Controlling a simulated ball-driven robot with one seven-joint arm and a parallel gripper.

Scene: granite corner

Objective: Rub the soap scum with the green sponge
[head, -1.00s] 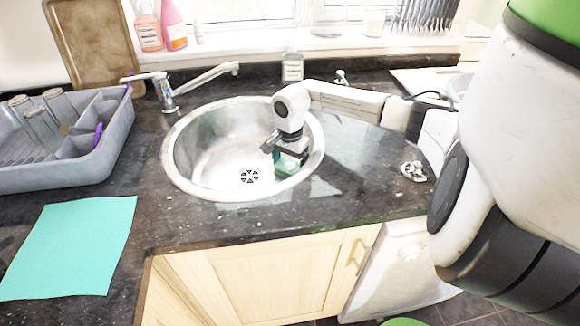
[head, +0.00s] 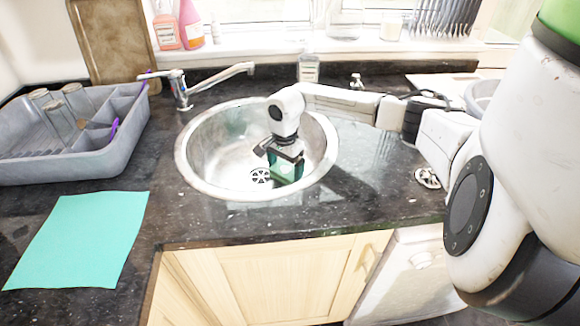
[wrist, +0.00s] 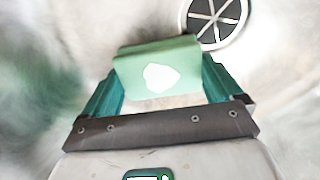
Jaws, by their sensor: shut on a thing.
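My gripper (head: 286,163) reaches down into the round steel sink (head: 205,165), to the right of the drain (head: 261,175). It is shut on the green sponge (head: 289,172), which is low in the basin. In the wrist view, the pale green sponge (wrist: 135,67) sits between the teal fingers, with a white patch on its face. The drain also shows in the wrist view (wrist: 214,18), just beyond the sponge. I cannot make out the soap scum clearly against the bright, blurred steel. Whether the sponge touches the basin floor is hard to tell.
A tap (head: 182,92) stands behind the sink, its spout over the rim. A grey dish rack (head: 60,165) with glasses stands at left, a turquoise cloth (head: 80,240) in front. A small bottle (head: 308,68) stands behind the sink. Counter in front of the sink is clear.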

